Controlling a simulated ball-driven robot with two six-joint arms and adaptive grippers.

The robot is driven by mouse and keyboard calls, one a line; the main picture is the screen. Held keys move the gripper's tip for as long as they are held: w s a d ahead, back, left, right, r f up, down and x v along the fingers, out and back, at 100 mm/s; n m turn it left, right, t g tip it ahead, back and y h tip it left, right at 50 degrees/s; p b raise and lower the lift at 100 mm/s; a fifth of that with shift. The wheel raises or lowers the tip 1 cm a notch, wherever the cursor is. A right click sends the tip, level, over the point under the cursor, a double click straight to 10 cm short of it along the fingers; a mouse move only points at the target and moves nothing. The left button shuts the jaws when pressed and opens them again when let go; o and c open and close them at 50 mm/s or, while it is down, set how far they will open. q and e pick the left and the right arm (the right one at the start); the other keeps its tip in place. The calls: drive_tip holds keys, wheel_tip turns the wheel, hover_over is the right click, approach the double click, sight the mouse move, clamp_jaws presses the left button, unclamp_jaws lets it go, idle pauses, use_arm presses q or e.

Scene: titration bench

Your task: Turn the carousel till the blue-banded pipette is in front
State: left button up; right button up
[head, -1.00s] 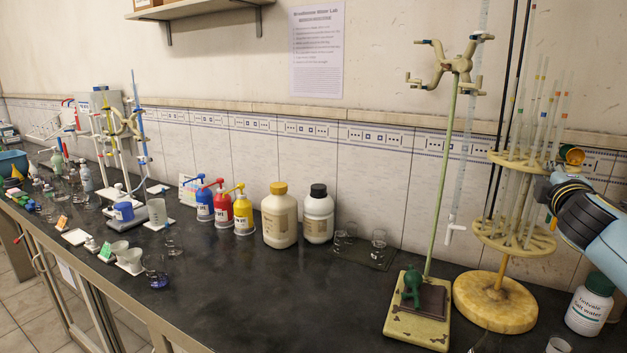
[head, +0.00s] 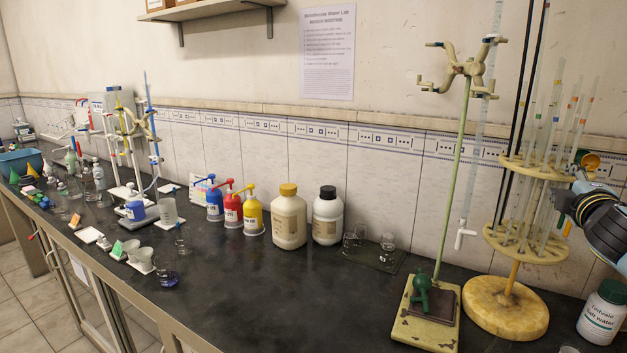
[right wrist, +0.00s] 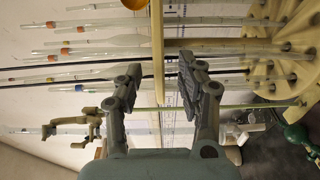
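The pipette carousel (head: 507,303) stands at the right of the bench, with a round yellowish base and two pale discs holding several upright pipettes with coloured bands. Its upper disc (head: 538,169) also shows edge-on in the right wrist view (right wrist: 157,60). A blue-banded pipette (right wrist: 78,88) lies across the right wrist view; which one it is in the head view is hard to tell. My right gripper (head: 562,207) is at the carousel's right side, near the discs. In the right wrist view it is open (right wrist: 158,82), its fingers apart with nothing clamped between them. My left gripper is out of view.
A burette stand (head: 432,322) with a green rod stands left of the carousel. A white salt-water bottle (head: 602,312) stands to its right, below my right arm. An orange cup-like thing (head: 591,160) is close to the upper disc. The bench middle is clear.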

drive_tip(key=shift+p+v, duration=0.4)
drive_tip(key=shift+v, duration=2.4)
